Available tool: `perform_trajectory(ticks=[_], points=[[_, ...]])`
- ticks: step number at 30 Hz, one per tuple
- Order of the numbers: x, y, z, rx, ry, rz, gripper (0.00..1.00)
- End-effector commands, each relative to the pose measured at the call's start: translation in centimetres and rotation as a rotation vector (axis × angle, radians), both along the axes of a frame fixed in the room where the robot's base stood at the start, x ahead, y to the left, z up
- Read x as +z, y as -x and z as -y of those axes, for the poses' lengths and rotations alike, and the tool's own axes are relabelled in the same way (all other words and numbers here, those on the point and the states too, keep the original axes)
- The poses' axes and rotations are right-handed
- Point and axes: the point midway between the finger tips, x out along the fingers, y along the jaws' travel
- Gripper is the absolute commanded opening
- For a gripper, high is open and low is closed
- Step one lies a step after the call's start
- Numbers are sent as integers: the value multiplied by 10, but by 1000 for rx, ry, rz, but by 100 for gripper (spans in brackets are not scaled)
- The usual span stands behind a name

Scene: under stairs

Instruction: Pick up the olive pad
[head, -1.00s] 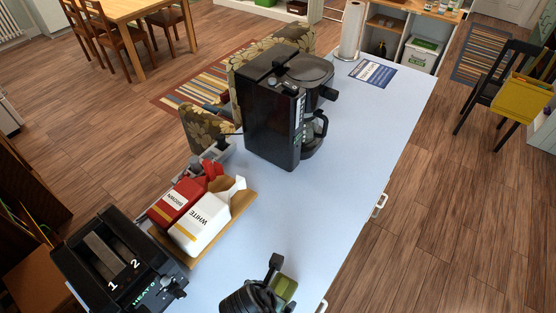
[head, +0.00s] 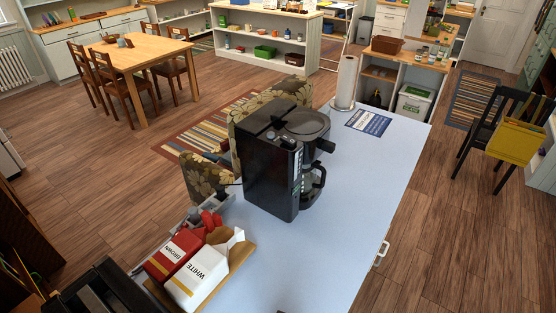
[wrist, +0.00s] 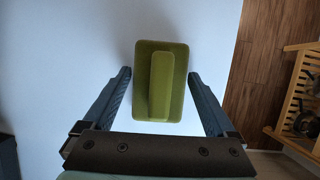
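The olive pad (wrist: 174,60) is a green rounded rectangle with a lighter raised strip along its middle. In the wrist view it lies on the pale counter (wrist: 75,50), near the counter's right edge. My gripper (wrist: 160,73) is open, with one finger left of the pad and one right of it in the picture. Gaps show on both sides, and neither finger touches the pad. I cannot tell how far above the counter the fingertips are. The pad is out of the head view.
On the counter stand a black coffee maker (head: 268,175), red and white bags (head: 197,272) in a cardboard tray, a dark toaster (head: 95,290), a paper towel roll (head: 346,82) and a blue sheet (head: 369,122). Wooden floor and a slatted wooden rack (wrist: 291,100) lie beyond the edge.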

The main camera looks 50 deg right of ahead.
Motion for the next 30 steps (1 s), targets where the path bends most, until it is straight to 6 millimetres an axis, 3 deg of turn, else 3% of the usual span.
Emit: perform_trajectory(ticks=[1,10,22,30], points=[[0,0,0,0,0,0,80],[0,0,0,0,0,0,26],[7,-1,0,0,1,2,26],[41,-1,0,1,1,4,26]])
